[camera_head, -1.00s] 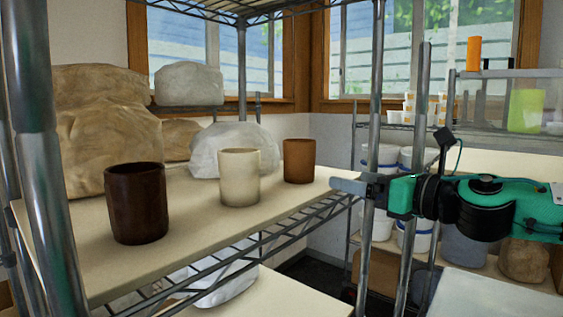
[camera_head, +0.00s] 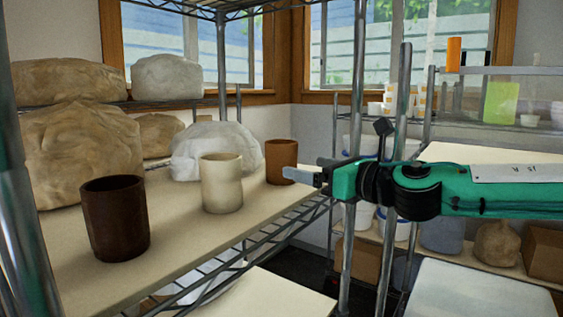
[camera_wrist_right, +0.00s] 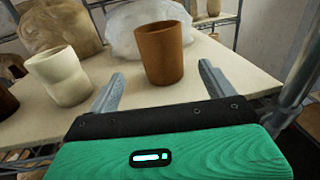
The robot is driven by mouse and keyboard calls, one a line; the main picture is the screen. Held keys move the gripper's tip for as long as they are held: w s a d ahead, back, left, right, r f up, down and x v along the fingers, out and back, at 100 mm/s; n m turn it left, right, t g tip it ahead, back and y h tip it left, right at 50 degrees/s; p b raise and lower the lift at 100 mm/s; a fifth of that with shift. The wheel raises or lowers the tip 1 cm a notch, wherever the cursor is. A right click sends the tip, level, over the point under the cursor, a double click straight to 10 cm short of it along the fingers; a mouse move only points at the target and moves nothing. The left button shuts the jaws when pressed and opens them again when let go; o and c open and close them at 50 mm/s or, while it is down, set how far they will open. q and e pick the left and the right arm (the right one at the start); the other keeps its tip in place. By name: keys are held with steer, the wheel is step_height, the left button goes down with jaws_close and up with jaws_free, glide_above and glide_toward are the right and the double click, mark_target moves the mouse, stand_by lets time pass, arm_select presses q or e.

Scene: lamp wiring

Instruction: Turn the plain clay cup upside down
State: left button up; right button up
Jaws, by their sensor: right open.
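The plain clay cup, an orange-brown one (camera_head: 280,158), stands upright with its mouth up on the shelf board (camera_head: 180,247), at the right end of a row of cups. It also shows in the right wrist view (camera_wrist_right: 162,50). My right gripper (camera_head: 303,174) is open and comes in from the right at about the cup's lower height. In the right wrist view the cup appears between the two spread fingers, slightly ahead of them; I see no contact. My left gripper is not in view.
A cream cup (camera_head: 222,184) stands to the left of the clay cup, and a dark brown cup (camera_head: 115,218) further left. Wrapped white clay (camera_head: 212,148) sits behind. A metal shelf post (camera_head: 353,130) rises near my right arm. The board between the cups is clear.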

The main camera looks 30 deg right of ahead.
mark_target(293, 160)
steer(key=shift+x, duration=0.95)
steer(key=shift+w+p, duration=0.1)
steer(key=shift+p, duration=0.2)
steer(key=shift+w+a+r+p, duration=0.1)
steer(key=shift+w+r+p, duration=0.1)
steer(key=shift+w+p, duration=0.3)
steer(key=shift+p+x, duration=0.6)
steer(key=shift+x, duration=0.25)
steer(key=shift+p+x, duration=0.35)
steer(key=shift+x, duration=0.85)
steer(key=shift+r, duration=0.1)
steer(key=c, duration=1.2)
steer(key=shift+r, duration=0.2)
